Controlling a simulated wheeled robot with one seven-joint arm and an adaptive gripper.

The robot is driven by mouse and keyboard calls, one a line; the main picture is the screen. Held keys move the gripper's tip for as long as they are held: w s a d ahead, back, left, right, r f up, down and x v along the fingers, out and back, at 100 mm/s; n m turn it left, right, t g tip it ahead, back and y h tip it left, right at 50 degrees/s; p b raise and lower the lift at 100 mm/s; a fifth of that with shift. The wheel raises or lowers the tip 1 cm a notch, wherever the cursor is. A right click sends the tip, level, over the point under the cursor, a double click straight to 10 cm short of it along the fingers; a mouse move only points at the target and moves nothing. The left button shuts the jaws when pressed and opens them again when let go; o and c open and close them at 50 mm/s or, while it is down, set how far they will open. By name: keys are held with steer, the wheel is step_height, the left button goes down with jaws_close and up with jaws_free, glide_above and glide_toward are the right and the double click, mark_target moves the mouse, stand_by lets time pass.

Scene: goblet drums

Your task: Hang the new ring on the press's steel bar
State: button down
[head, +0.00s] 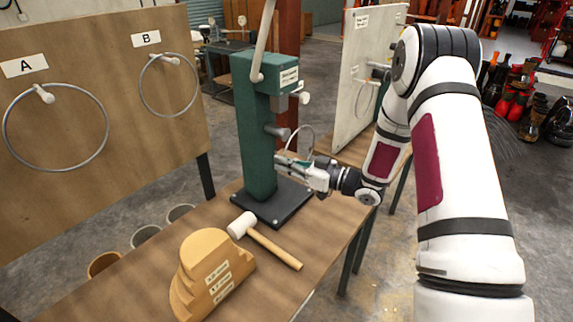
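The green press (256,140) stands on a black base plate on the wooden table. Its short grey steel bar (277,131) sticks out to the right from the column. My gripper (287,161) is just below and right of the bar, close to the column. It appears shut on the lower part of a small thin grey ring (312,137), which stands upright above the fingers. The ring is beside the bar's tip in the picture; I cannot tell whether the bar passes through it. The fingers hide the ring's lower edge.
Large rings hang at A (106,128) and B (196,84) on the wooden board. Another ring (365,112) hangs on the white board. A white-headed mallet (265,242) and stepped wooden block (205,268) lie in front of the press.

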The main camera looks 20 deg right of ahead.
steer(key=w+a+f+b, duration=0.1)
steer(key=w+a+b, duration=0.2)
steer(key=w, duration=0.3)
steer(key=shift+a+f+b, duration=0.2)
steer(key=shift+a+b, duration=0.1)
steer(key=shift+a, duration=0.45)
stand_by(0.5)
steer(key=c, duration=1.7)
jaws_free()
steer(key=shift+d, duration=0.1)
